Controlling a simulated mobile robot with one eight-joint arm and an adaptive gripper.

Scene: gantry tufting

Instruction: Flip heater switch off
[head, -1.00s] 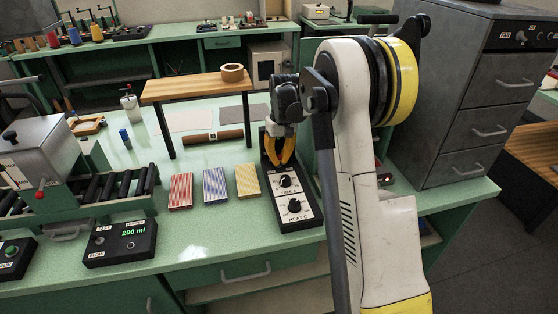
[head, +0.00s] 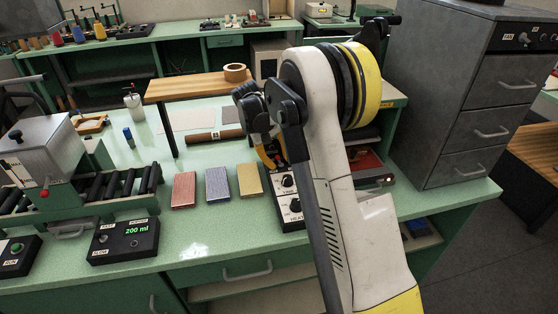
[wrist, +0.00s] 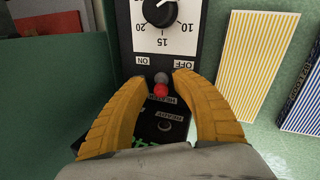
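The heater switch (wrist: 160,89) is a small lever with a red tip, on a black control box with white panels. ON and OFF labels flank it, OFF on the right in the wrist view; which way the lever leans is hard to tell. My gripper (wrist: 162,76) is open, its yellow fingers on either side of the lever with gaps visible; I see no contact. In the head view the control box (head: 292,211) stands at the bench front, its far end partly hidden by my gripper (head: 272,164) and arm.
A dial (wrist: 159,9) sits on the box beyond the switch. A READY lamp (wrist: 165,126) is nearer my palm. Gold (head: 250,181), blue (head: 217,184) and red (head: 184,190) blocks lie left of the box. A wooden shelf (head: 200,86) stands behind.

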